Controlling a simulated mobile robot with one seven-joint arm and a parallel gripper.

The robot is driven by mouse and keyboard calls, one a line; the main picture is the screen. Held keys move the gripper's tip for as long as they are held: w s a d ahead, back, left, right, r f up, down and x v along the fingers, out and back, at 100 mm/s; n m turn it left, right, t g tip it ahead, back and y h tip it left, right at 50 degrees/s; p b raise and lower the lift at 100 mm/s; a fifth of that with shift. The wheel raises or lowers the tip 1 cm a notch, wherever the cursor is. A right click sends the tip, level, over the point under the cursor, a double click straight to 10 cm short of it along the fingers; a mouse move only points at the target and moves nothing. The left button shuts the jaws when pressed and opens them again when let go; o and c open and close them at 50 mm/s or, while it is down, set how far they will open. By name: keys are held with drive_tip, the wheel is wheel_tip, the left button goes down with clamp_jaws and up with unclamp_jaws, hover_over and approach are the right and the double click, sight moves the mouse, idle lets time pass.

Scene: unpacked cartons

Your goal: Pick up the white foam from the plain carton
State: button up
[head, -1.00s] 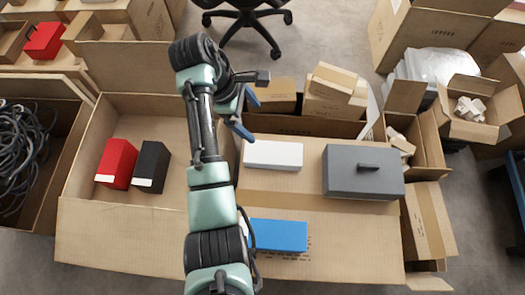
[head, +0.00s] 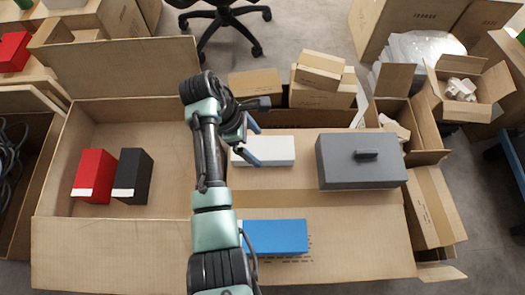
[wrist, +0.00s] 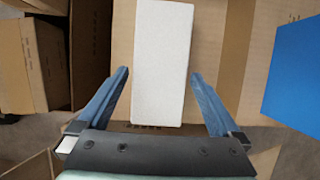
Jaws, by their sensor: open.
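A white foam block (head: 268,151) lies flat in the plain carton (head: 300,178), left of a grey lidded box. My gripper (head: 252,143) is open and empty over the block's left end, partly covering it in the head view. In the wrist view the white foam block (wrist: 161,62) runs lengthwise between the two blue fingers of my gripper (wrist: 160,74), with a gap on each side. I cannot tell how far the fingertips are above it.
The grey box (head: 360,165) stands right of the foam, and a blue block (head: 275,236) lies nearer. A red box (head: 92,176) and a black box (head: 132,176) stand at the left. Small cartons (head: 318,80) stand behind. Bare cardboard lies around the foam.

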drive_tip(key=b+x, duration=0.1)
drive_tip(key=x, duration=0.1)
drive_tip(key=shift+d+f, duration=0.1)
drive_tip(key=shift+f, duration=0.25)
drive_tip(key=shift+c, duration=0.3)
drive_tip(key=c, duration=1)
